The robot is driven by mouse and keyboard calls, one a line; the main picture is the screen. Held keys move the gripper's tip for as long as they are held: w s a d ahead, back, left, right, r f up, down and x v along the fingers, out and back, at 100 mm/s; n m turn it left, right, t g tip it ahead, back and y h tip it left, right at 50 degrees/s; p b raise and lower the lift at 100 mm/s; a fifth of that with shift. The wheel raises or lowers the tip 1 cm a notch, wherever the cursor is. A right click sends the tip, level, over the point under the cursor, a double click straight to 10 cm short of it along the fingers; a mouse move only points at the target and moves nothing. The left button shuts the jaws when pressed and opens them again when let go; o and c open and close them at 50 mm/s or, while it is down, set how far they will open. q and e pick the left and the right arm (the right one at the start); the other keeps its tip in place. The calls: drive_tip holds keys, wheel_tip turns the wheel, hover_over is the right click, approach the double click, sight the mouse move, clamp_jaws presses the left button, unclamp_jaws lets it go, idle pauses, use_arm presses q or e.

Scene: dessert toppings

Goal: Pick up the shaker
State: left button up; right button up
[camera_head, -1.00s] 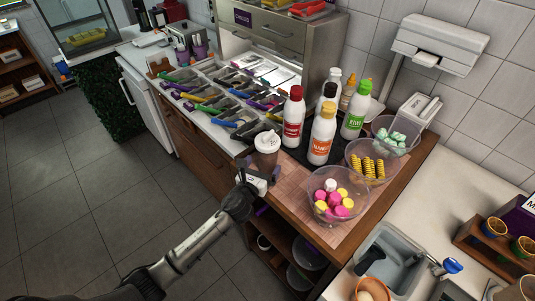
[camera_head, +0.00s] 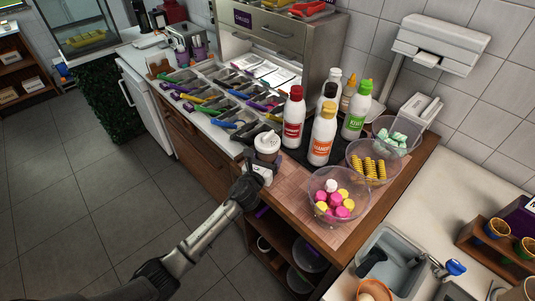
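The shaker (camera_head: 267,149), a brown cup with a whitish lid, is at the front edge of the wooden counter, left of the bottles. My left gripper (camera_head: 261,170) is at its near lower side, very close to it or touching. The gripper's body and the angle hide the fingertips and the shaker's base, so I cannot tell whether the fingers are open or closed around it. My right gripper is not in view.
Red (camera_head: 293,117), orange (camera_head: 322,134) and green-capped (camera_head: 356,112) bottles stand close behind and right of the shaker. A clear bowl of pink and yellow sweets (camera_head: 336,214) is to the right. Topping bins (camera_head: 222,103) with scoops lie to the left. Bare counter lies between gripper and bowl.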

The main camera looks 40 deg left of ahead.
use_arm(q)
drive_tip(key=shift+r, duration=0.1)
drive_tip(key=c, duration=0.5)
